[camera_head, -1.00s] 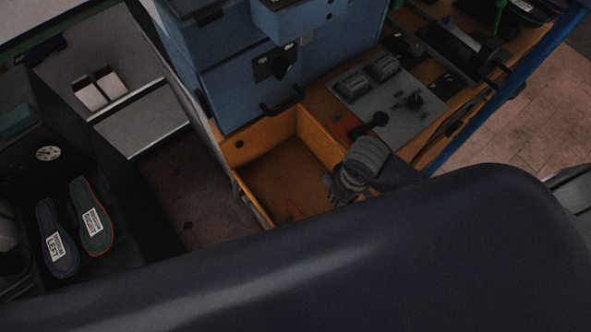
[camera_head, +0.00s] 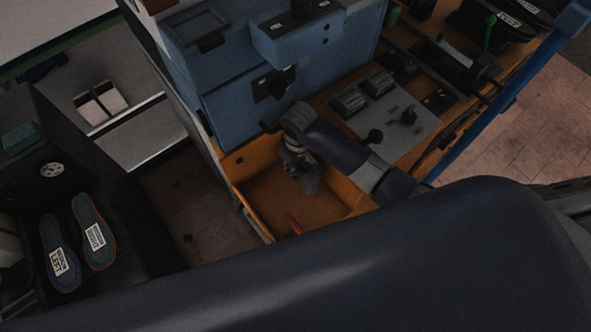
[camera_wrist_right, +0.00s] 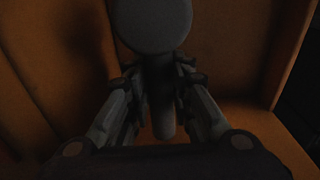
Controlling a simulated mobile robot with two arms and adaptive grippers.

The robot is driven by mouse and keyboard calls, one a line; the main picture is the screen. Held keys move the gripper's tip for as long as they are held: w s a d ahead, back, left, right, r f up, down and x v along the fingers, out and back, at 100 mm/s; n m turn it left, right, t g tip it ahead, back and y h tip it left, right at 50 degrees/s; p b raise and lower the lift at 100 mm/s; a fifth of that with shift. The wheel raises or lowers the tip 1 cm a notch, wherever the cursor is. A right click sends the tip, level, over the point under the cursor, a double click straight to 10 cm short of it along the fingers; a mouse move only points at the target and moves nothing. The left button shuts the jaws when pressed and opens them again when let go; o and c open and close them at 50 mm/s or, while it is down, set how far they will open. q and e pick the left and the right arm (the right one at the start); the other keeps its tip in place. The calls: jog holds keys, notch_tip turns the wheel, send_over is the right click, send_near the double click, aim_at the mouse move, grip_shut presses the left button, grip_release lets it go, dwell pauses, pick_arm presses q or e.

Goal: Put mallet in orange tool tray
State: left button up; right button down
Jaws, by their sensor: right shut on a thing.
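The orange tool tray (camera_head: 264,196) is an open box below the blue machine, and its walls and floor fill most of the right wrist view (camera_wrist_right: 222,62). My right gripper (camera_head: 305,172) is over the tray, pointing down. It is shut on the mallet, whose grey end (camera_head: 312,184) shows just below the fingers. In the right wrist view the mallet's round grey head (camera_wrist_right: 152,24) lies beyond the fingertips (camera_wrist_right: 160,72). Whether the mallet touches the tray floor cannot be told. My left gripper is not in view.
A red-orange stick-like thing (camera_head: 293,223) lies in the tray's near part. The blue machine (camera_head: 245,105) stands right behind the tray. A grey control panel (camera_head: 385,115) with knobs is to the right. Two insoles (camera_head: 95,232) lie in a dark bin at left.

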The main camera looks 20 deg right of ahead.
aim_at(297, 167)
jog(key=shift+f, duration=1.45)
jog(key=shift+w+a+f+p, duration=0.1)
jog(key=shift+w+f+p, duration=0.2)
jog(key=shift+f, duration=0.4)
jog(key=c, duration=1.4)
grip_release()
jog(key=shift+s+f, duration=0.1)
jog(key=r, duration=1.2)
jog(key=shift+s+r, duration=0.1)
jog(key=shift+s, duration=0.25)
